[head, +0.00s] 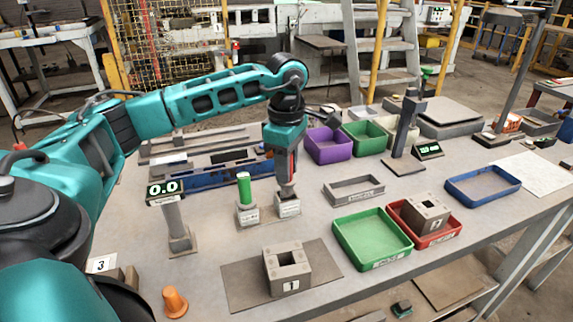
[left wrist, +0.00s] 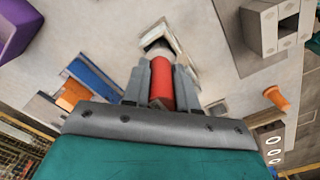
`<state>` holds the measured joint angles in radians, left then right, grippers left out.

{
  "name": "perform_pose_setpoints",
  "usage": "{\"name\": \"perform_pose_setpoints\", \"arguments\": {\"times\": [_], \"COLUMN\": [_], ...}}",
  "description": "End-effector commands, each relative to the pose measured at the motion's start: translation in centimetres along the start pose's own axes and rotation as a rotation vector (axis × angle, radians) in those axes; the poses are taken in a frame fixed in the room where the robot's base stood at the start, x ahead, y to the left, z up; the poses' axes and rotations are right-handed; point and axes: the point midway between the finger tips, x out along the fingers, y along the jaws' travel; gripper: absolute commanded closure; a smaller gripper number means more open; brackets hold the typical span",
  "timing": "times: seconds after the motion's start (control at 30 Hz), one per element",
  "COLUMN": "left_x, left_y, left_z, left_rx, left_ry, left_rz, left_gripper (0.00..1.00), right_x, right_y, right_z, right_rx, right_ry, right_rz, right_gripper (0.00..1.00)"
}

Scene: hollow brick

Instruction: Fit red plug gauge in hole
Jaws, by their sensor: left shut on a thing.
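My left gripper (head: 287,187) points down just above a small grey labelled holder block (head: 288,207). In the left wrist view its fingers (left wrist: 162,78) are shut on the red plug gauge (left wrist: 162,86). The gauge's pale end points at the holder's opening (left wrist: 152,37); I cannot tell how far it sits inside. A green plug gauge (head: 244,187) stands upright in a similar holder (head: 247,214) to the left. Hollow brick 1 (head: 287,272), with a square hole on top, sits on a dark mat (head: 240,281). My right gripper is not in view.
Hollow brick 2 (head: 427,214) lies in a red tray (head: 447,236) beside an empty green tray (head: 348,246). A display post (head: 176,228) reading 0.0 stands left. A grey rectangular frame (head: 354,190) lies right of the holder.

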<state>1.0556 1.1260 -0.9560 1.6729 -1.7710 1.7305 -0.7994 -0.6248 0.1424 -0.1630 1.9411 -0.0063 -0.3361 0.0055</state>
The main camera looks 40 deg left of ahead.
Motion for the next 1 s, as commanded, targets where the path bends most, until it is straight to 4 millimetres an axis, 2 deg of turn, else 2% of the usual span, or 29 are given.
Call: {"name": "perform_pose_setpoints", "arguments": {"times": [1.0], "left_x": [1.9], "left_y": [0.0], "left_z": [0.0], "left_rx": [0.0], "left_ry": [0.0], "left_rz": [0.001], "left_gripper": [1.0], "right_x": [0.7], "right_y": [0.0], "right_z": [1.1], "right_rx": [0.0], "right_ry": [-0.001], "right_rz": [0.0], "right_gripper": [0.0]}}
